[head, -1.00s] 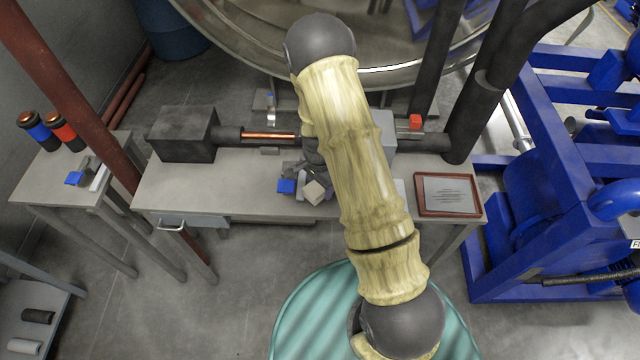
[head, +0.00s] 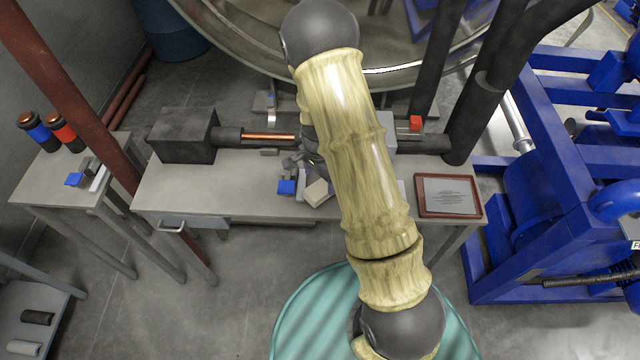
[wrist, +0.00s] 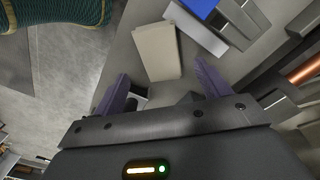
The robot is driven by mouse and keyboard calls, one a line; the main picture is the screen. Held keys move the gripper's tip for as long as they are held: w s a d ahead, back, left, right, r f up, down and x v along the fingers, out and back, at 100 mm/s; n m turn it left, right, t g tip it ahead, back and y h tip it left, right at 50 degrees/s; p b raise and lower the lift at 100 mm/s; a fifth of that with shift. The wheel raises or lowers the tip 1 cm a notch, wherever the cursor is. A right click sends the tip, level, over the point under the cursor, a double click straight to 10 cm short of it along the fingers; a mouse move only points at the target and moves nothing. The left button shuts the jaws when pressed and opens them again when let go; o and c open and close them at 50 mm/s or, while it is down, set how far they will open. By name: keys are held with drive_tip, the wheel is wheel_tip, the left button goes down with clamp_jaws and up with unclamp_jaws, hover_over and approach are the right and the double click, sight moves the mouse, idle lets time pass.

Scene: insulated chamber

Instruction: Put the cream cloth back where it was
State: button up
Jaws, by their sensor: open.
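The cream cloth (head: 317,192) is a folded, flat rectangular piece on the grey workbench (head: 243,185), near its front edge in the head view. In the wrist view the cream cloth (wrist: 157,53) lies ahead of and between my fingertips, apart from them. My gripper (wrist: 163,88) is open and empty, with a purple-grey finger on each side. In the head view the gripper (head: 299,163) is dark, just behind the cloth and partly hidden by my arm.
A blue-topped block (head: 287,187) stands close left of the cloth; it also shows in the wrist view (wrist: 199,8). A copper rod (head: 268,136) runs along the bench's back. A framed plaque (head: 447,195) lies at the right.

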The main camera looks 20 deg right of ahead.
sight(320, 189)
wheel_tip(320, 189, up, 8)
drive_tip(key=b, duration=0.1)
drive_tip(key=shift+r, duration=0.2)
drive_tip(key=shift+a, duration=0.1)
idle(0.4)
drive_tip(key=s+r+n+t, duration=0.2)
drive_tip(key=s+r+n, duration=0.8)
drive_tip(key=s+n, duration=0.2)
drive_tip(key=shift+s+n+t, duration=0.3)
drive_tip(key=shift+s, duration=0.95)
drive_tip(key=shift+r, duration=0.1)
